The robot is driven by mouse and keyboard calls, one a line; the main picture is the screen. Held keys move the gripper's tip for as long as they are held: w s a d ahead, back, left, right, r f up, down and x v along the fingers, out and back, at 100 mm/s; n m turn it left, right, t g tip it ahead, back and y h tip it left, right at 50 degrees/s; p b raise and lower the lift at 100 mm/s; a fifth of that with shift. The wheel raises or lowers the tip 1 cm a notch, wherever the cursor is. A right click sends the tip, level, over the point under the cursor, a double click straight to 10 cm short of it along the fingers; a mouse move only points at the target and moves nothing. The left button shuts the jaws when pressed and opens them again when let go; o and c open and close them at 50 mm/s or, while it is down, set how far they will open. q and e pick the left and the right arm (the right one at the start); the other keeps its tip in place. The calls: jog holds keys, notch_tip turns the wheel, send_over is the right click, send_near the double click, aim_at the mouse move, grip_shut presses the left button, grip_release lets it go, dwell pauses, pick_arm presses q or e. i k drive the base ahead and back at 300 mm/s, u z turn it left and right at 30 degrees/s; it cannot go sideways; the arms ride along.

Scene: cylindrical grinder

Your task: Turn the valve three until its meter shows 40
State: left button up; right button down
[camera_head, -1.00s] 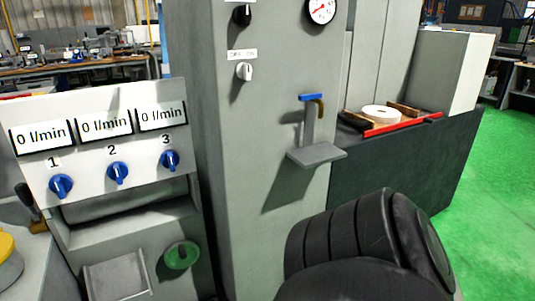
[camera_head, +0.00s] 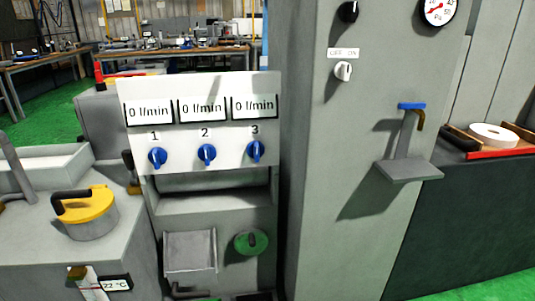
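The blue valve three (camera_head: 256,151) is the right one of three blue knobs on a white panel (camera_head: 215,93), under the label 3. Its handle points roughly up and down. Its meter (camera_head: 254,107) above reads 0 l/min. Valve one (camera_head: 157,157) and valve two (camera_head: 206,153) sit to its left, and their meters (camera_head: 150,110) and (camera_head: 203,108) also read 0 l/min. Neither of my grippers is in this view.
A grey cabinet (camera_head: 345,190) with an OFF/ON switch (camera_head: 343,71) and a small shelf (camera_head: 409,170) stands right of the panel. A yellow-lidded pot (camera_head: 84,207) stands at the left. A green knob (camera_head: 251,243) is below the panel.

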aim_at(255, 149)
jog(key=k, duration=0.2)
jog(key=u, duration=0.95)
jog(key=i, duration=1.05)
jog(key=z, duration=0.5)
